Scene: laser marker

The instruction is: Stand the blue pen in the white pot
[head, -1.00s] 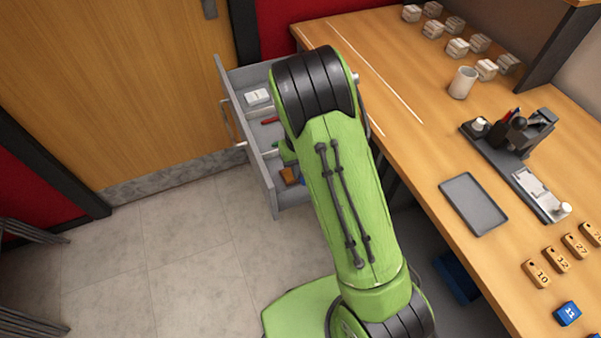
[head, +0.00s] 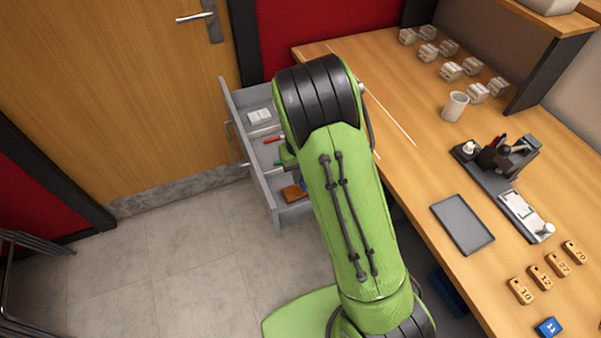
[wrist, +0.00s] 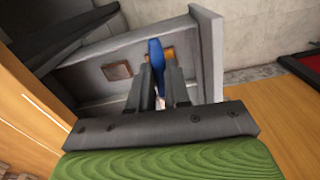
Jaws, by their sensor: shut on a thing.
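The blue pen (wrist: 156,52) is between the two fingers of my gripper (wrist: 159,84) in the wrist view, its blue end pointing away over the open drawer. My gripper is shut on it; the pen's lower part is partly hidden by the fingers. In the head view my green arm hides the gripper, and only a small bit of blue shows beside it. The white pot (head: 455,106) stands upright on the wooden desk, to the right of my arm and well away from the gripper.
The grey drawer (head: 275,207) is open, with a white block, a red item and a brown block inside. A black stand with tools (head: 497,155), a grey tray (head: 462,223), numbered tags and several small blocks occupy the desk (head: 410,160). Desk around the pot is partly clear.

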